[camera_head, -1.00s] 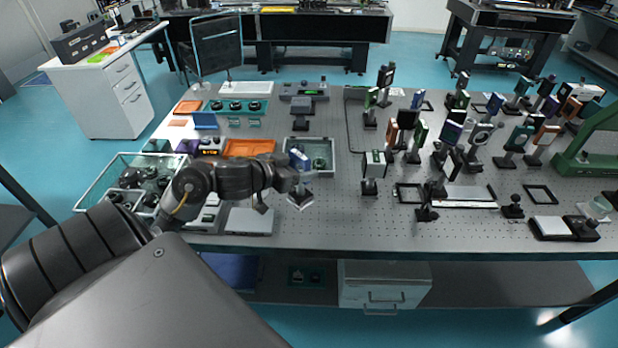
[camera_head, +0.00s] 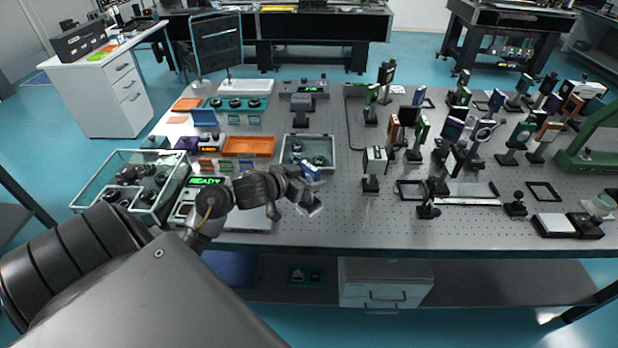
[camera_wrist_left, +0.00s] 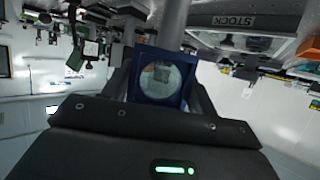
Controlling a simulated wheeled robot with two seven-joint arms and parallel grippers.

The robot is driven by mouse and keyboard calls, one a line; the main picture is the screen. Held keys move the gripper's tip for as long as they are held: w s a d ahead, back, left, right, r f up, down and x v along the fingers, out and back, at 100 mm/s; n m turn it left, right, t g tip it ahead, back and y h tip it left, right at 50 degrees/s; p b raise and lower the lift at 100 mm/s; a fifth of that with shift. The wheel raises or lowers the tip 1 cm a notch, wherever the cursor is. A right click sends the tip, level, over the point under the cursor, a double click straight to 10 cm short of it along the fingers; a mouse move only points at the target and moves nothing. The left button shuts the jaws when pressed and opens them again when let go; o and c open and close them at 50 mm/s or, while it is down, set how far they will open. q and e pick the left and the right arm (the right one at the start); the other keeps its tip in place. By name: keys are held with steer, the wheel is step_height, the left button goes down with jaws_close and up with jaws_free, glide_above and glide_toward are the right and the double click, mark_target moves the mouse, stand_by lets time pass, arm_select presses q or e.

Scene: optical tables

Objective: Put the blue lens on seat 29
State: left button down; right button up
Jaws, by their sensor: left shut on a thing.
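My left gripper (camera_head: 304,186) is shut on the blue lens (camera_head: 311,171), a blue square mount on a pale base, held over the front middle of the optical table. In the left wrist view the blue lens (camera_wrist_left: 184,78) shows as a blue square frame around a round clear glass, between the two fingers (camera_wrist_left: 162,85). In the head view the arm and gripper hide part of it. I cannot make out a seat marked 29. My right gripper is in neither view.
A glass-walled tray (camera_head: 291,150) with dark round parts lies just behind the gripper. Many posted optics, among them a white-faced one (camera_head: 375,160), stand to the right. A glass bin (camera_head: 100,182) and an orange tray (camera_head: 247,146) are at left. Perforated table (camera_head: 340,215) is bare near the front edge.

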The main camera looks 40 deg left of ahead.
arm_select(q)
steer(key=shift+f, duration=0.1)
steer(key=c, duration=0.8)
jaws_free()
steer(key=o, duration=0.4)
steer(key=shift+c, duration=0.2)
